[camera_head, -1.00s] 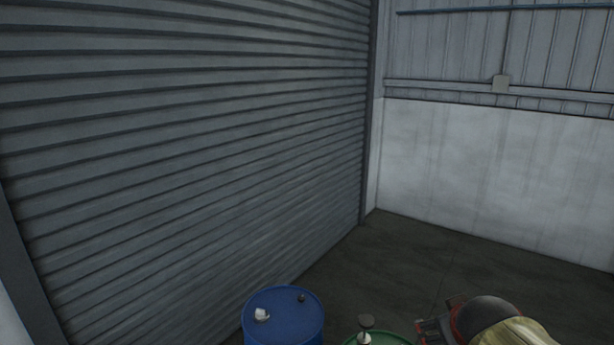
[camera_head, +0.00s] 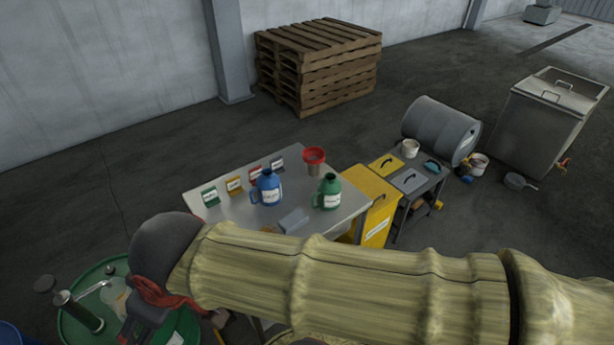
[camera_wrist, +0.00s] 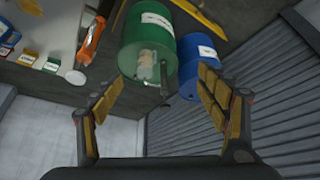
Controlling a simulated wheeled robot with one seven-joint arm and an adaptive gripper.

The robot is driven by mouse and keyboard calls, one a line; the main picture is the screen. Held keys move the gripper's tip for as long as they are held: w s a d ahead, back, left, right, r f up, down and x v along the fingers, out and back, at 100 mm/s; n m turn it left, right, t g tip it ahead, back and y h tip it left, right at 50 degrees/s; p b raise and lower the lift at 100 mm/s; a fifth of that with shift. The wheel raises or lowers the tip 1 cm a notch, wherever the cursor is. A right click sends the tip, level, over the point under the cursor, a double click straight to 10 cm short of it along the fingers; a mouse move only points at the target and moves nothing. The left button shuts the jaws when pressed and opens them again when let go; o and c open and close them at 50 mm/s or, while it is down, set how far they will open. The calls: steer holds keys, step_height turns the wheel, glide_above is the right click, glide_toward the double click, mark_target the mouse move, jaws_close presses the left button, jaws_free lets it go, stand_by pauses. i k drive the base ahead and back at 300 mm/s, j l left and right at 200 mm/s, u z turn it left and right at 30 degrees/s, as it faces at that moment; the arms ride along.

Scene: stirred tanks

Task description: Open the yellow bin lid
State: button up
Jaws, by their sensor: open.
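The yellow bin (camera_head: 366,184) stands at the right end of the steel table in the head view. Its lid looks shut, with a dark handle near its right side and a white label on its front. Its lower part is partly hidden behind the table and my arm. My gripper (camera_wrist: 163,92) is open and empty in the wrist view, with its fingers spread towards the green drum. It is well away from the bin, which I cannot make out in the wrist view.
The steel table (camera_head: 232,220) holds jugs, a red-rimmed cup and label cards. A green drum (camera_wrist: 132,62) and a blue drum (camera_wrist: 203,72) stand near my gripper. A low cart (camera_head: 425,187), a grey drum (camera_head: 440,125) and a steel tank (camera_head: 540,120) are to the right. Pallets (camera_head: 318,65) stand behind.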

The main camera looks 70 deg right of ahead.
mark_target(361, 188)
steer(key=z, duration=2.9)
steer(key=i+l, duration=1.35)
steer(key=i, duration=0.15)
